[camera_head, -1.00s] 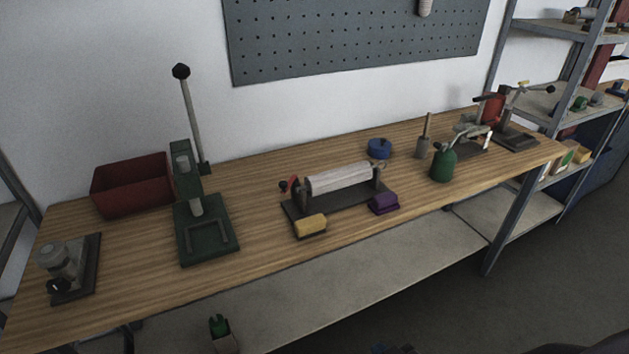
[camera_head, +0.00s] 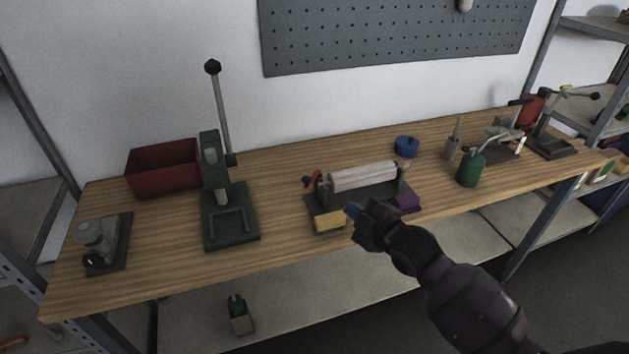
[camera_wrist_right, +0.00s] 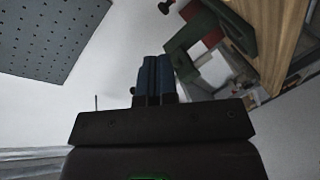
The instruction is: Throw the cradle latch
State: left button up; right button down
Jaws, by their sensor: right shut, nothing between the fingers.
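The cradle (camera_head: 325,204) is a dark base on the bench with a pale roller (camera_head: 365,176) lying across it. A small red lever (camera_head: 309,182) with a dark knob sits at its left end; I cannot tell for sure that this is the latch, or its exact position. My right gripper (camera_head: 352,209) is in front of the cradle, to the right of the yellow block, and partly hides the base. Its blue fingers are shut together and empty, as the right wrist view (camera_wrist_right: 155,78) shows. My left gripper is in neither view.
A yellow block (camera_head: 329,221) and a purple block (camera_head: 407,202) sit at the cradle's front. A green lever press (camera_head: 230,226) and red bin (camera_head: 164,168) stand left; a blue round item (camera_head: 406,146) and green can (camera_head: 470,169) stand right. Bench between press and cradle is clear.

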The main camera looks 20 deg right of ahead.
jog(key=n, duration=0.7)
send_near(309, 181)
jog(key=shift+g+y, duration=0.4)
jog(key=x, duration=0.6)
jog(key=shift+d+r+p, duration=0.2)
jog(key=shift+r+p, duration=0.1)
jog(key=shift+p, duration=0.05)
jog(key=shift+x, duration=0.9)
